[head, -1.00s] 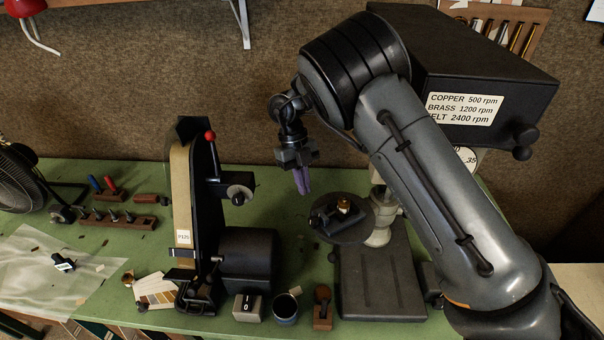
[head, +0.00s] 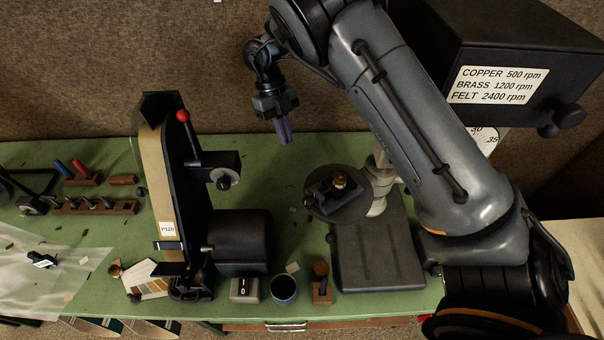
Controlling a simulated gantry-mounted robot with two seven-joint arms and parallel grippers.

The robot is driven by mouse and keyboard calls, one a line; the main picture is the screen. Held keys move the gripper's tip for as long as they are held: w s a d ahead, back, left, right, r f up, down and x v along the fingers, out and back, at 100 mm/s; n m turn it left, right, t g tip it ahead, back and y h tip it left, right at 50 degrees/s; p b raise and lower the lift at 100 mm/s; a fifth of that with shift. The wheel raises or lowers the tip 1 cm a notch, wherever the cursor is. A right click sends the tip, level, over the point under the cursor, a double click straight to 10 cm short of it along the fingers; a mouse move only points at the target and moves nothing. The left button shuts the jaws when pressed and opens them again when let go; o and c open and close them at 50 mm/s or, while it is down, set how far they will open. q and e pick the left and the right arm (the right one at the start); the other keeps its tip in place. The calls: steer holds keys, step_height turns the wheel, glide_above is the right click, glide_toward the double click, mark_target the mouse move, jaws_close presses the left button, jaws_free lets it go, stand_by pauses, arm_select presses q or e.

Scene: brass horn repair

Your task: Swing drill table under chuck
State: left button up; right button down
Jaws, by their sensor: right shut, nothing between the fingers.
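The drill press stands at the right of the green bench, its dark head (head: 530,45) carrying a speed label. Its round dark drill table (head: 318,208) is swung to the left of the column (head: 383,165), over the left edge of the base (head: 380,265). A small vise with a brass-coloured piece (head: 340,180) sits on the table. The chuck is hidden behind my right arm. My right gripper (head: 284,130) has purple fingers, shut and empty, pointing down above the bench, up and left of the table and not touching it. My left gripper is out of view.
A belt sander (head: 165,190) with a red-knobbed lever stands left of the drill table. A switch box (head: 245,290), a dark cup (head: 283,289) and a wooden-handled tool (head: 321,285) line the front edge. Green bench between sander and drill table is mostly clear.

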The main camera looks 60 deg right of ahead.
steer(key=s+a+f+p, duration=0.2)
steer(key=s+a+f, duration=0.1)
steer(key=s+f, duration=0.4)
steer(key=shift+a+f, duration=0.25)
steer(key=shift+f, duration=0.9)
